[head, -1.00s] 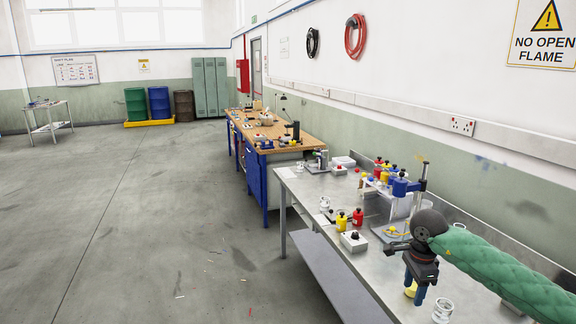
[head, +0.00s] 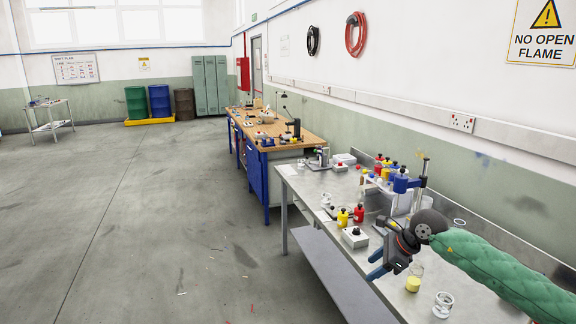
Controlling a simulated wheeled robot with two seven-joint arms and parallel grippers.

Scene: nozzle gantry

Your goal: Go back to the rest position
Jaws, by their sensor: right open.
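My right gripper (head: 372,266) is over the front edge of the steel bench (head: 340,195), at the end of my green-sleeved arm. Its blue fingers point left and slightly down, open, with nothing seen between them. A yellow cylinder (head: 412,284) stands on the bench to the right of the gripper, apart from it. A white ring-shaped part (head: 443,304) stands nearer the front. My left gripper is not in view.
A wooden workbench (head: 275,124) stands farther back.

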